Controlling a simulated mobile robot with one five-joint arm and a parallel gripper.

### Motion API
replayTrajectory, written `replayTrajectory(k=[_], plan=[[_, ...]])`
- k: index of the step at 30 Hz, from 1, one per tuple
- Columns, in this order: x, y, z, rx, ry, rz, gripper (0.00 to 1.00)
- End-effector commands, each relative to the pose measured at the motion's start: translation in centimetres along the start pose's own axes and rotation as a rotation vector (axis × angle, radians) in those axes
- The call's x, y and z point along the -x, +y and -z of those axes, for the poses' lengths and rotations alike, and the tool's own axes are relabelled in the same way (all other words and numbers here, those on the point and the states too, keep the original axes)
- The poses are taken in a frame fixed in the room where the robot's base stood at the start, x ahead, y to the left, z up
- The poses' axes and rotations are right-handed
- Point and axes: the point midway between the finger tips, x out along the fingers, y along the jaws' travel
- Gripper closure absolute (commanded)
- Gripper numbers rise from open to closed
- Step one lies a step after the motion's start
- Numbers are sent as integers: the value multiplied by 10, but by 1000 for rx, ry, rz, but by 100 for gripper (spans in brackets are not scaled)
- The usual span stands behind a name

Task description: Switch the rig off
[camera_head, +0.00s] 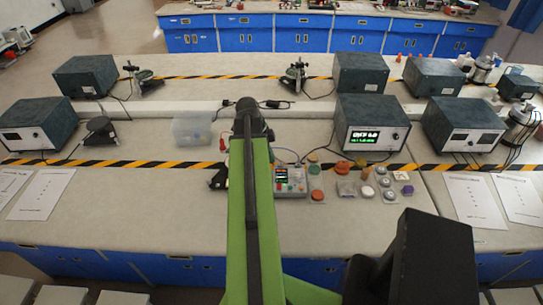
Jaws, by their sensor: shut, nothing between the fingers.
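A box-shaped instrument (371,130) with a dark case and pale front stands on the bench right of my arm, its display lit green. A small grey panel (290,181) with a lit little screen lies flat on the bench just right of my green arm link. I cannot tell from the picture which one is the rig. My green arm link reaches forward over the bench and ends in a dark joint. My gripper's fingers do not show; the arm may be hiding them. The panel's left edge is close to or behind the arm.
Red, orange and grey round pieces (383,181) sit right of the panel. A clear bin (193,129) stands left of the arm. More dark instruments (36,124) stand along the bench with cables. Paper sheets (43,193) lie at left and right.

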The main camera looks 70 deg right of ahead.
Motion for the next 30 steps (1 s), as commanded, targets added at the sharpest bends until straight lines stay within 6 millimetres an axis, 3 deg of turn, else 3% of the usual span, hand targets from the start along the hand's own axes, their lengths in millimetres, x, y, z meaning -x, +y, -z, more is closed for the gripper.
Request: replayTrajectory(k=[4, 7, 17, 23, 30], plan=[[0, 1, 0, 1, 0, -2, 100], [6, 12, 0, 3, -7, -42, 100], [-3, 12, -1, 3, -7, -42, 100], [-32, 13, -2, 2, -7, -42, 100], [-85, 16, -5, 3, -7, -42, 100]])
